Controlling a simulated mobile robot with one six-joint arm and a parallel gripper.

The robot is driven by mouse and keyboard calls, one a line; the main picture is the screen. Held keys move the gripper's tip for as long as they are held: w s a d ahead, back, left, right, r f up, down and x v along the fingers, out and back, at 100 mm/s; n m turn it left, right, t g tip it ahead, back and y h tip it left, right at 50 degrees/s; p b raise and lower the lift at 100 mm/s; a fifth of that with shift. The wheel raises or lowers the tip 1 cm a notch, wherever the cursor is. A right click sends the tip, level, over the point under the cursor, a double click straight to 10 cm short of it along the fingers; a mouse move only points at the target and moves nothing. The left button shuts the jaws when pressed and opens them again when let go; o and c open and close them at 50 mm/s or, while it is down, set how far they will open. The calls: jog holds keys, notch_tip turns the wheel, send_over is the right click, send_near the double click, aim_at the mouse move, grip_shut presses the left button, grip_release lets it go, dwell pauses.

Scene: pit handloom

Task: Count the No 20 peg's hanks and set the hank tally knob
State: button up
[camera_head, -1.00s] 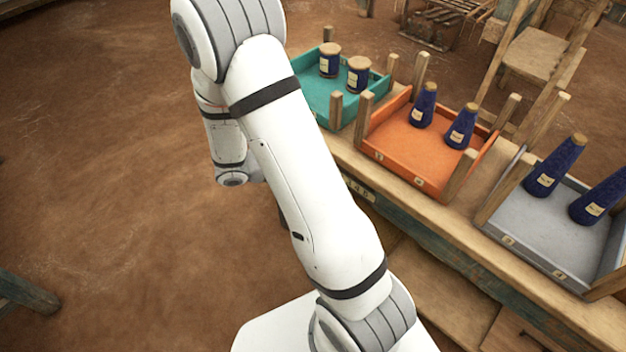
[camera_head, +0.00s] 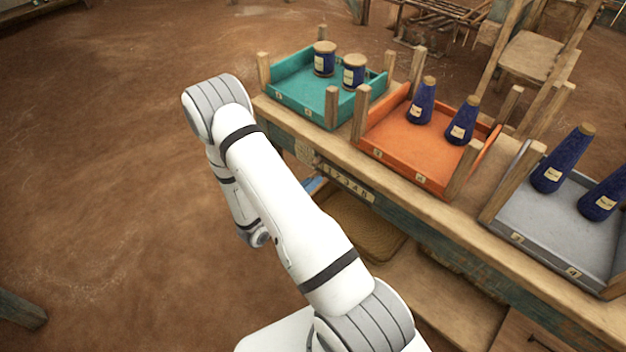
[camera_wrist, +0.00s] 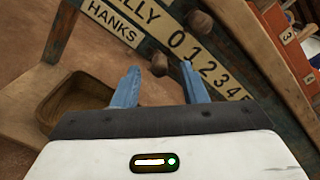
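The tally board shows in the wrist view with a cream "HANKS" label (camera_wrist: 112,20) and a number strip (camera_wrist: 210,65) running from 0 upward. A round wooden knob (camera_wrist: 200,22) sits just above the strip near the 0 and 1. A second round wooden piece (camera_wrist: 160,65) is below the strip's 0 end; I cannot tell which one is the tally knob. My gripper (camera_wrist: 160,86) has its two blue fingers apart, with nothing between them, pointing toward the board. The number strip also shows in the head view (camera_head: 347,184) on the bench front. I see no peg or hanks.
On the bench stand a teal tray (camera_head: 290,93) with two blue spools, an orange tray (camera_head: 400,150) with two blue cones, and a grey tray (camera_head: 545,220) with two more. Wooden posts rise at the tray corners. A brown basket (camera_wrist: 72,98) lies below the board.

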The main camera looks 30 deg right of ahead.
jog(key=shift+x, duration=1.2)
jog(key=shift+c, duration=0.6)
grip_shut()
